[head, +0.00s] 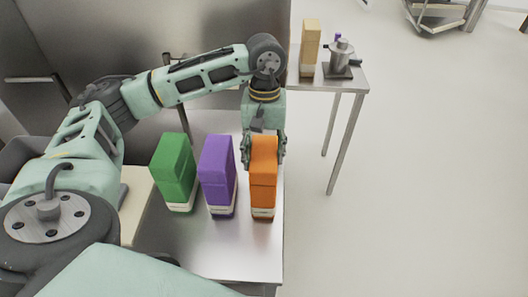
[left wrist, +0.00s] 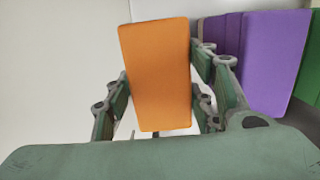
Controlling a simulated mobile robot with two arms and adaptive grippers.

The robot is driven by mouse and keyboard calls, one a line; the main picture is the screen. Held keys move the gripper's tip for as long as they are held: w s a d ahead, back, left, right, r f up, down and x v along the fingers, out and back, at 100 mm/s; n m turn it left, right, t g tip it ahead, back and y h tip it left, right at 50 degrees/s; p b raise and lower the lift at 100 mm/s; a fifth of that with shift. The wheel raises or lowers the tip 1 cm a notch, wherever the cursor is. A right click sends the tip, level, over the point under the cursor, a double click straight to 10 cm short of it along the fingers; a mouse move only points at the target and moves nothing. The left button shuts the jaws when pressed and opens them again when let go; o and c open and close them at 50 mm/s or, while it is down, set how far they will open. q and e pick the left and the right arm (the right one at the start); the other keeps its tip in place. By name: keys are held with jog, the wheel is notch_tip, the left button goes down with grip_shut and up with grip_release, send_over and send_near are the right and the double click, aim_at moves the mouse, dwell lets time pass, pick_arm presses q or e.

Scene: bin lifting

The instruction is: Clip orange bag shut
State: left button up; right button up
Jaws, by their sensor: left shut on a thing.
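The orange bag (head: 262,190) stands upright at the right edge of the metal table, with a white band near its base. My left gripper (head: 263,150) comes down from behind, with its fingers on both sides of the bag's upper part, shut on it. In the left wrist view the orange bag (left wrist: 157,75) fills the space between the fingers of the left gripper (left wrist: 165,100). No clip can be made out on the bag. My right gripper is not in view.
A purple bag (head: 217,175) and a green bag (head: 174,170) stand to the left on the metal table (head: 235,250). A side table behind holds a tan bag (head: 310,45) and a metal device (head: 341,60). Open floor lies to the right.

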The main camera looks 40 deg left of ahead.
pick_arm(q)
jog(key=o, duration=1.2)
jog(key=shift+o, duration=0.6)
jog(key=o, duration=0.5)
jog(key=shift+r+p, duration=1.7)
jog(key=shift+r, duration=1.8)
jog(key=shift+c, duration=0.2)
grip_shut()
